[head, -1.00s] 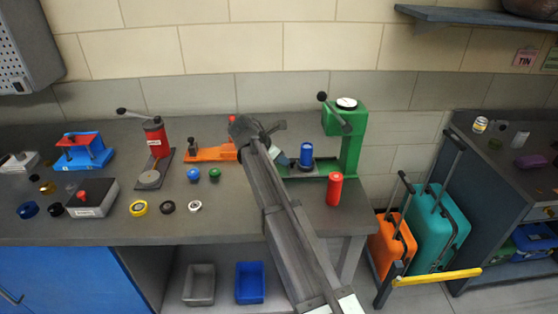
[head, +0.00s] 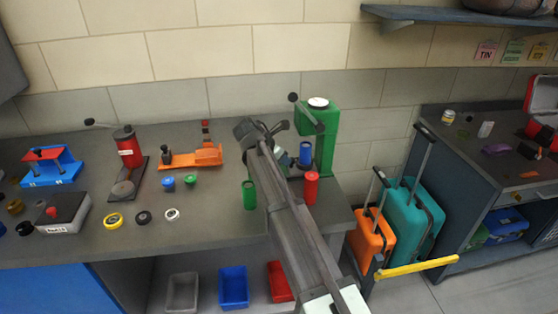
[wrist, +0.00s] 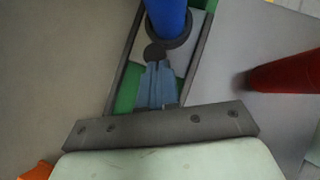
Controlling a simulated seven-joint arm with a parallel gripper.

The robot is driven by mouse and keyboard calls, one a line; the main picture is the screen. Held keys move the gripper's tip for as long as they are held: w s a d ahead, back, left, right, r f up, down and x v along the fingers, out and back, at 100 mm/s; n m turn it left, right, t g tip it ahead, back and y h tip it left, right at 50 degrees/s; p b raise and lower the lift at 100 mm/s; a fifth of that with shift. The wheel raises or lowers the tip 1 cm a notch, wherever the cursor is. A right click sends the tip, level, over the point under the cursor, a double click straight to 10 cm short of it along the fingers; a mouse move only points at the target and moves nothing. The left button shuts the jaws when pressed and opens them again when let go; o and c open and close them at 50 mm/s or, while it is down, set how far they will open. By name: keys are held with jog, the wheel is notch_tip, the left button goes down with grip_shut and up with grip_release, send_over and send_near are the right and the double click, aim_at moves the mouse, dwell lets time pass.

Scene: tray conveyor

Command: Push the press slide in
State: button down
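The green press (head: 328,140) stands at the right end of the bench. A blue cylinder (head: 306,153) stands upright in a dark round seat on its slide, close to the press column. In the wrist view, the light slide plate (wrist: 187,62) sits between dark rails, with the blue cylinder (wrist: 166,15) above and a dark knob (wrist: 156,53) at its near end. My gripper (wrist: 156,68) has its blue-grey fingers together, tips at the knob; they appear to touch it from behind rather than grasp it. In the head view my arm partly hides the slide and gripper.
A red cylinder (head: 311,188) stands just right of my arm, and a green one (head: 249,195) stands left of it. An orange fixture (head: 193,157) and a red press (head: 128,148) are further left. Suitcases (head: 412,222) stand beyond the bench's right end.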

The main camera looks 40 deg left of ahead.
jog(key=shift+w+d, duration=0.1)
jog(key=shift+d, duration=0.05)
jog(key=s, duration=0.1)
jog(key=s+a, duration=0.1)
jog(key=s, duration=0.2)
jog(key=shift+s+a+r, duration=0.15)
jog(key=shift+a+r, duration=0.1)
jog(key=shift+r, duration=0.05)
jog(key=v, duration=0.9)
jog(key=shift+r, duration=0.4)
jog(key=shift+s, duration=0.15)
